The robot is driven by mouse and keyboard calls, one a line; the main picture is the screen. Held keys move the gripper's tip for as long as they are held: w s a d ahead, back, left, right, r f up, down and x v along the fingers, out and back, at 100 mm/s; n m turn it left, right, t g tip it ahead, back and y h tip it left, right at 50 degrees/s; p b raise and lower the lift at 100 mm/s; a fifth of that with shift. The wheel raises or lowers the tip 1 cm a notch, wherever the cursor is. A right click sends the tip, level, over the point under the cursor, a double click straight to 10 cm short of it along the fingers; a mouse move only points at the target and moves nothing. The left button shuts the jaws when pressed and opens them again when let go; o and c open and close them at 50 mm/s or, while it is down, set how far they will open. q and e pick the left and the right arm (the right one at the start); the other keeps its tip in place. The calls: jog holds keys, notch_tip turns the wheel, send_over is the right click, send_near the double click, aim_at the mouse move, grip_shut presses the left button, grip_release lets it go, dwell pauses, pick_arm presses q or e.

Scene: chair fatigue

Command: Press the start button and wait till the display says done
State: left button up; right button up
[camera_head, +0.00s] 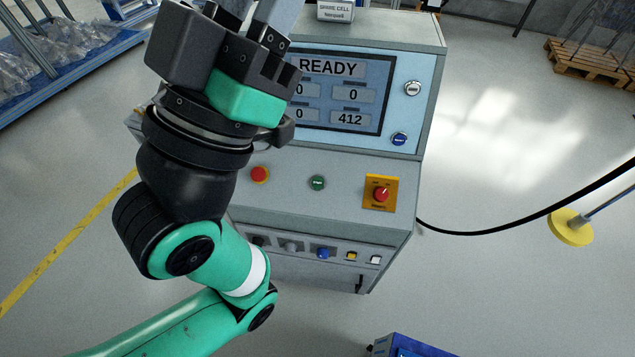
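My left arm covers the display's left part. The green start button (317,183) sits on the sloped panel, between a red button (260,174) and a red rotary switch on a yellow plate (381,194). It is uncovered and nothing touches it. My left gripper (253,8) is at the top, pointing up in front of the display's left side. Its fingertips are cut off by the frame edge, so its opening is unclear. My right gripper is not in view.
Right of the display are a light round button (412,88) and a blue button (399,139). Lower controls (323,252) line the front face. A black cable (500,231) runs right. A yellow disc (570,227) and a blue item (415,347) stand nearby.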

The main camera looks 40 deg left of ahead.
pick_arm(q)
grip_shut()
dwell(1.3)
